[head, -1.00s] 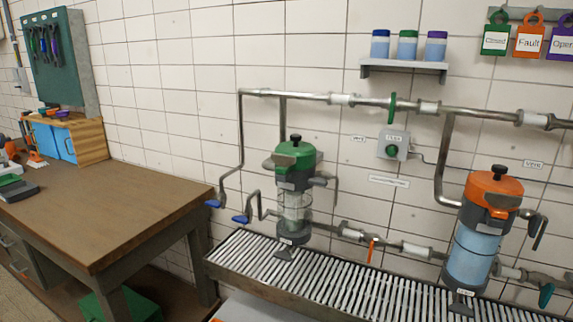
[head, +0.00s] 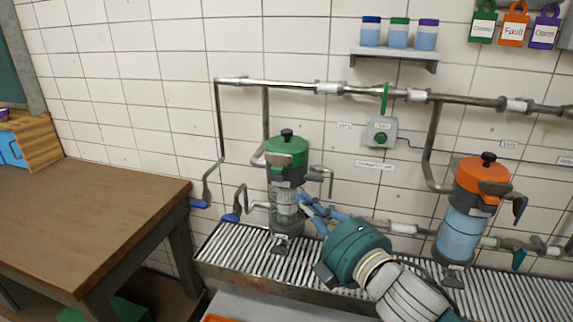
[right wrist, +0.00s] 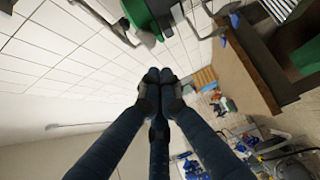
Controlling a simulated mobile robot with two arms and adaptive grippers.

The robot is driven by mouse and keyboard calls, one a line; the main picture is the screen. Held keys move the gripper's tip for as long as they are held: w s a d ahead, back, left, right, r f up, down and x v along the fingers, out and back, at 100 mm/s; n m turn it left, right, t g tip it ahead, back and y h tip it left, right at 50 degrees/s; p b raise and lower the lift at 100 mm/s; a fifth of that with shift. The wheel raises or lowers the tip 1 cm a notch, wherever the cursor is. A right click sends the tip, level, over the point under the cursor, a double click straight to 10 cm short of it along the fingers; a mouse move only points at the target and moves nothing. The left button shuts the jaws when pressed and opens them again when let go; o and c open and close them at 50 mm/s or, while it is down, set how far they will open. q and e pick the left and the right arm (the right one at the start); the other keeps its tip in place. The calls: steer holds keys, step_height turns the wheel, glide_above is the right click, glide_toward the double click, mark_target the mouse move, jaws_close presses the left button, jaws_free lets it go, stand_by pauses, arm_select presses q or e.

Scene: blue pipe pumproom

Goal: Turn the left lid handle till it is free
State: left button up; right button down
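The left housing has a green lid (head: 287,152) with a black knob (head: 287,135) on top and a clear body (head: 284,207). Its lid handle, on the right side of the lid, is hard to make out near my fingers in the head view. My right gripper (head: 305,202) is just right of the housing, below the green lid. I cannot tell if it touches. In the right wrist view its fingertips (right wrist: 158,78) meet with nothing seen between them, and the green lid (right wrist: 140,14) is at the top edge. My left gripper is out of view.
An orange-lidded housing (head: 482,178) stands to the right on the same slatted grate (head: 222,250). A workbench (head: 90,205) is at left.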

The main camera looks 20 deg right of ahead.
steer(key=r, duration=0.1)
steer(key=b, duration=0.2)
glide_toward(277, 161)
steer(key=w+a, duration=0.1)
steer(key=a, duration=0.2)
steer(key=w+d, duration=0.1)
steer(key=w, duration=0.1)
steer(key=w+d+p, duration=0.1)
steer(key=w, duration=0.1)
steer(key=shift+d, duration=0.1)
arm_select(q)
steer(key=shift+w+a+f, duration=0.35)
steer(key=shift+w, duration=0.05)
